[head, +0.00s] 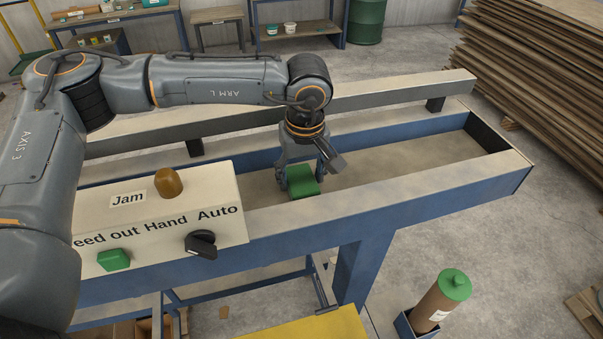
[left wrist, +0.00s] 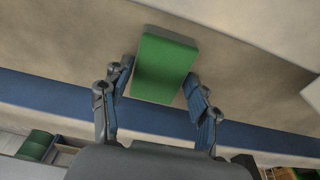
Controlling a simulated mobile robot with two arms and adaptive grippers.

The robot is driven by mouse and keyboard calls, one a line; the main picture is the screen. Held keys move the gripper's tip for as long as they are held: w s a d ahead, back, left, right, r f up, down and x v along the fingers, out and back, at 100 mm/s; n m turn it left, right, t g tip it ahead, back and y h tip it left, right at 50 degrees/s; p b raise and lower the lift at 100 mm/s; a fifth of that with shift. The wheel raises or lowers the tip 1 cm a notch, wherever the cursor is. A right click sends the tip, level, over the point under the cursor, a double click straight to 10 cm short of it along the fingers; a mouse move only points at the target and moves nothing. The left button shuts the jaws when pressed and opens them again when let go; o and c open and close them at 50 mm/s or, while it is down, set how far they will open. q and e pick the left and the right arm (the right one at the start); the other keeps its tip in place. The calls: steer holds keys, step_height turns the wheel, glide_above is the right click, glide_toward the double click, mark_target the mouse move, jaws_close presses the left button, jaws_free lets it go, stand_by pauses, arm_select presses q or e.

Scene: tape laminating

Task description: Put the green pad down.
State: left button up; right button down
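The green pad (head: 303,182) is a small green block between the fingers of my left gripper (head: 304,178). In the left wrist view the pad (left wrist: 164,66) sits between the two fingertips (left wrist: 159,72), which press close on its two sides. My left gripper points down over the trough of the blue-framed bench (head: 390,165), near its front rail. I cannot tell how high the pad is above the trough floor. My right gripper is not in view.
A control box (head: 150,215) with an amber lamp, green button and black switch stands at the front left. A long rail (head: 390,95) runs behind the trough. The trough floor (head: 400,155) right of the pad is clear. A green-capped cylinder (head: 440,300) stands at the lower right.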

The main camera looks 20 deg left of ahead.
mark_target(304, 185)
arm_select(q)
steer(key=shift+o, duration=0.9)
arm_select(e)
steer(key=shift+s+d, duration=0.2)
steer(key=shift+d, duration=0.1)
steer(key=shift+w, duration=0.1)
arm_select(q)
steer(key=shift+r, duration=0.35)
step_height(304, 185, up, 12)
steer(key=s+b, duration=0.1)
steer(key=b, duration=0.2)
steer(key=shift+d+f+b, duration=0.2)
steer(key=shift+d+b, duration=0.2)
steer(key=shift+d, duration=0.05)
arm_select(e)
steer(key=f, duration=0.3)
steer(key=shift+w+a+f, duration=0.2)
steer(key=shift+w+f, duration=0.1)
arm_select(q)
steer(key=shift+s, duration=0.1)
